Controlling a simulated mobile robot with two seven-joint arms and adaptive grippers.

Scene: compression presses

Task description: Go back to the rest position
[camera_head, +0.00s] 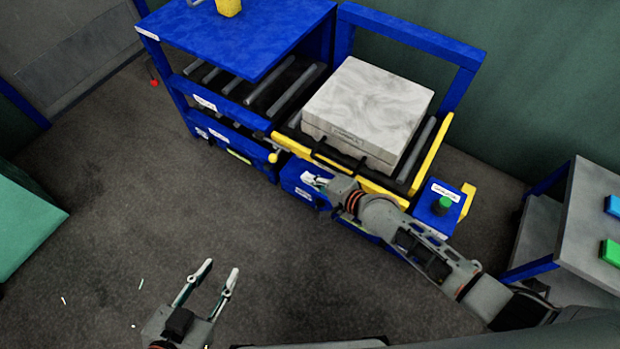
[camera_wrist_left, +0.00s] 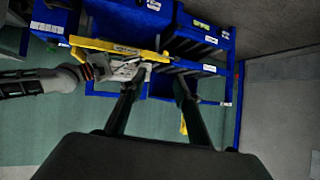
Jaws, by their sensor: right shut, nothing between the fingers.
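My left gripper (camera_head: 218,280) is open and empty above the dark floor at the lower left of the head view. Its two fingers also show in the left wrist view (camera_wrist_left: 155,92), apart, with the press beyond them. My right gripper (camera_head: 318,182) is at the front of the blue press frame, just below the yellow front bar. It is shut with nothing visible in it, and its fingertips are small in the picture. I cannot tell whether it touches the frame.
A marbled block (camera_head: 368,105) sits on the rollers of the blue press (camera_head: 262,42). A green button (camera_head: 442,205) is on a blue box at the press's right corner. A grey table (camera_head: 590,215) stands at right, a green block (camera_head: 22,222) at left. The floor (camera_head: 130,190) between is mostly clear.

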